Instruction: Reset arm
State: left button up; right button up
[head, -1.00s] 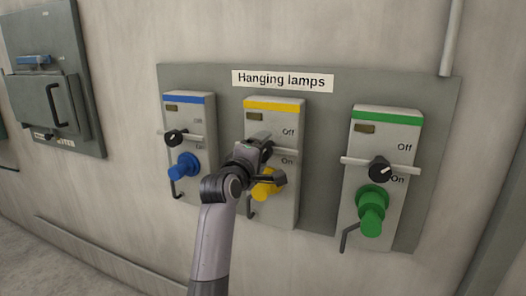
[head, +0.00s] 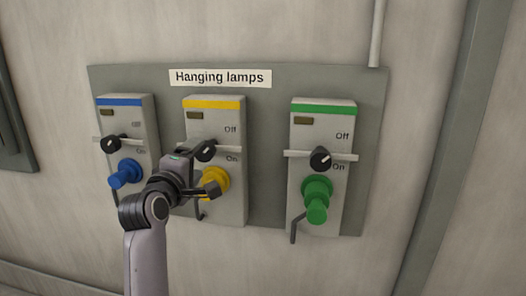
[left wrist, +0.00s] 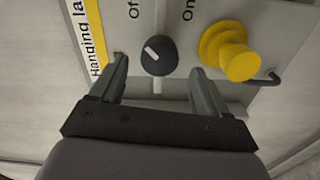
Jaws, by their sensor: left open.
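My left arm reaches up to the middle, yellow-striped switch box (head: 232,132) in the head view. My left gripper (head: 208,168) is in front of the lower half of that box. In the left wrist view the gripper (left wrist: 160,85) is open, with its two fingers apart and nothing between them. The black rotary knob (left wrist: 159,55) lies just ahead of the gap between the fingertips. The yellow plug (left wrist: 230,52) is beside the right finger. In the head view the knob (head: 205,150) shows just above the gripper. My right gripper is not in view.
A blue-striped box (head: 143,118) stands left and a green-striped box (head: 323,122) right, on a grey panel (head: 268,150) labelled "Hanging lamps" (head: 220,77). Green (head: 317,198) and blue (head: 125,174) plugs stick out. A pipe (head: 377,35) runs above.

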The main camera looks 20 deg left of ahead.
pick_arm(q)
jog(key=s+d+f+m+g+h, duration=0.1)
jog(key=s+d+f+m, duration=0.2)
jog(key=f, duration=0.5)
jog(key=s+d+f+m+g+h, duration=0.1)
jog(key=s+d+f+m, duration=0.15)
jog(key=f+m, duration=0.4)
jog(key=s+d+f+m+g+h, duration=0.1)
jog(key=s+d+f+m, duration=0.2)
jog(key=f, duration=0.7)
jog(key=s+d+f+m+g+h, duration=0.1)
jog(key=s+d+f+m+g, duration=0.1)
jog(key=s+d+f+m, duration=0.2)
jog(key=s+d+f+m+g+h+p, duration=0.1)
jog(key=s+d+f+m, duration=0.4)
jog(key=s+f, duration=0.5)
jog(key=shift+s+d+f+g+h, duration=0.4)
jog(key=shift+s+h, duration=0.4)
jog(key=shift+s, duration=0.45)
